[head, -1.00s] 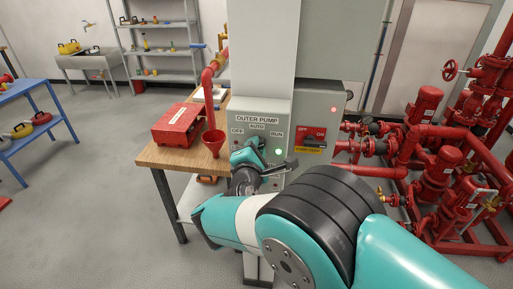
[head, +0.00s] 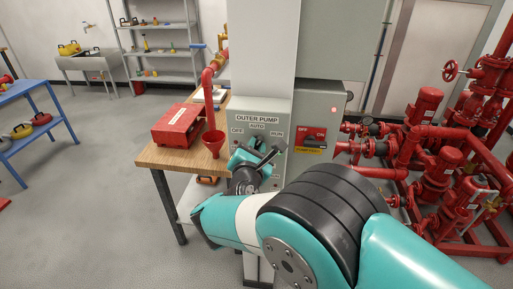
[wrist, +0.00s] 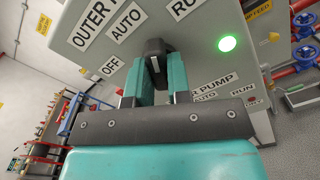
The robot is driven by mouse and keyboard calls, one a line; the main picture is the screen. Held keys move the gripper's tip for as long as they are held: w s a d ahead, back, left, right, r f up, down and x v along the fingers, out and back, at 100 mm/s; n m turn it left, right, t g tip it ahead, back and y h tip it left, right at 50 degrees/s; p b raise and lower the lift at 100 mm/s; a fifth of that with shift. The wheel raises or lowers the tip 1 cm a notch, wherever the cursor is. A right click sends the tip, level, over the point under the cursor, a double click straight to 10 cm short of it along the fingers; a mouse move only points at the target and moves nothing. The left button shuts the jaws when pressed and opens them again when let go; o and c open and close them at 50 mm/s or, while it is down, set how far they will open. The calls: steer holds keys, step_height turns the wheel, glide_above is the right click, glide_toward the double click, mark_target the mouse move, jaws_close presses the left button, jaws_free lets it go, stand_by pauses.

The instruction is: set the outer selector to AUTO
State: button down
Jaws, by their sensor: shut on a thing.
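The outer pump panel (head: 246,110) is a grey box on the pillar, marked OUTER PUMP, with OFF at left, AUTO at top and RUN at right. The wrist view shows it tilted. The black outer selector knob (wrist: 154,48) stands between the teal fingers of my gripper (wrist: 157,72), which is shut on it. The knob seems to point between AUTO (wrist: 126,22) and RUN (wrist: 185,6), but its exact setting is hard to tell. A green lamp (wrist: 227,43) is lit beside it. In the head view my gripper (head: 257,152) hides the knob and lamp.
A second label row ending in PUMP (wrist: 215,81) lies lower on the panel. A red-and-yellow switch (head: 311,137) is to the right, near red pumps (head: 425,110). A wooden bench (head: 160,156) with a red case and funnel is at left.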

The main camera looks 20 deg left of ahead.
steer(key=shift+n, duration=0.5)
steer(key=shift+n, duration=1.7)
steer(key=shift+n, duration=1.2)
steer(key=c, duration=1)
jaws_free()
